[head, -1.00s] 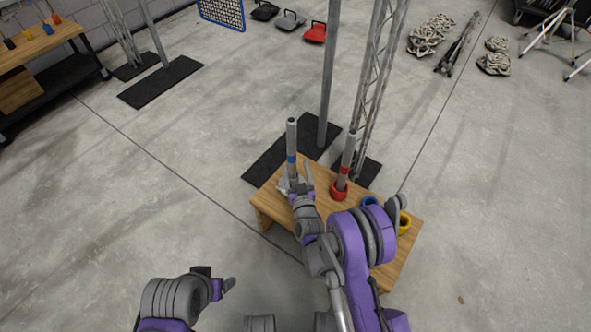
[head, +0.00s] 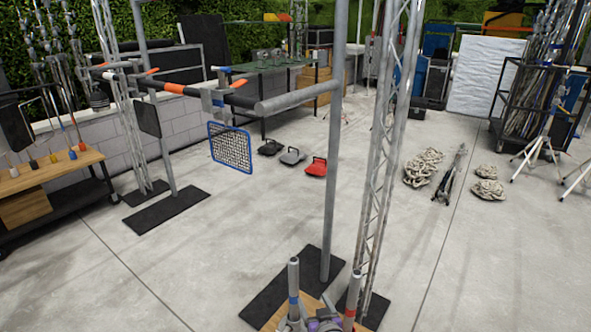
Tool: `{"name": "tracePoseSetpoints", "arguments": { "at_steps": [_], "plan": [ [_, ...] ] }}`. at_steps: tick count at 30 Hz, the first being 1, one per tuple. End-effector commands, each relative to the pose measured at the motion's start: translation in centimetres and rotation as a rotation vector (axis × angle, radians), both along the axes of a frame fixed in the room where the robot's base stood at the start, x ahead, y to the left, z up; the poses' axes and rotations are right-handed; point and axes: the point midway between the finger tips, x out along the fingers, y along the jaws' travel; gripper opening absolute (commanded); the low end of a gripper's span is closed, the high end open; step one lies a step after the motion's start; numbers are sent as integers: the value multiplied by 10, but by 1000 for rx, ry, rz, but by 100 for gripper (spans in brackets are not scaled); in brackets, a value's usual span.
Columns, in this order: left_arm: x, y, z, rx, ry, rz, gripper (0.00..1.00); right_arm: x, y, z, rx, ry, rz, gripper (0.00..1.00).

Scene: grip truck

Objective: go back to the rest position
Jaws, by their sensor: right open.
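My right gripper (head: 306,321) shows at the bottom edge, partly cut off, open, low beside the grey tube with a blue band (head: 293,287). I cannot tell whether its fingers touch that tube. The blue-banded tube stands upright. A second grey tube with a red band (head: 350,291) stands to its right, tilted slightly. Both rise from a small wooden table (head: 268,325), of which only the far edge shows. My left gripper is out of view.
A grey pole (head: 331,180) and a lattice truss (head: 381,170) stand on black base plates just behind the table. A horizontal grey pipe (head: 298,98) crosses behind. A wooden workbench (head: 50,172) is at left. Concrete floor (head: 500,270) is clear at right.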

Motion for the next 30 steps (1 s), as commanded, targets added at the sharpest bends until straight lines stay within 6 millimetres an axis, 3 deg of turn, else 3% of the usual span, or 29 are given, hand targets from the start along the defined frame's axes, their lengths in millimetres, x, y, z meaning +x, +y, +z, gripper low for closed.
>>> {"name": "tracePoseSetpoints", "arguments": {
  "at_steps": [1, 6, 12, 21, 30],
  "plan": [
    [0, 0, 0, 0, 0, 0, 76, -14, -9, 12, -8, 46, -1, 76],
    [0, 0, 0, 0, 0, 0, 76, -68, -36, 37, -29, 212, -13, 76],
    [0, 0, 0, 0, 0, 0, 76, -150, -67, 52, -54, 409, -47, 76],
    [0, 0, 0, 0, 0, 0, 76, -278, -104, 48, -83, 671, -123, 76],
    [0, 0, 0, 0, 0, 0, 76, -369, -126, 31, -104, 846, -196, 76]
  ]
}}
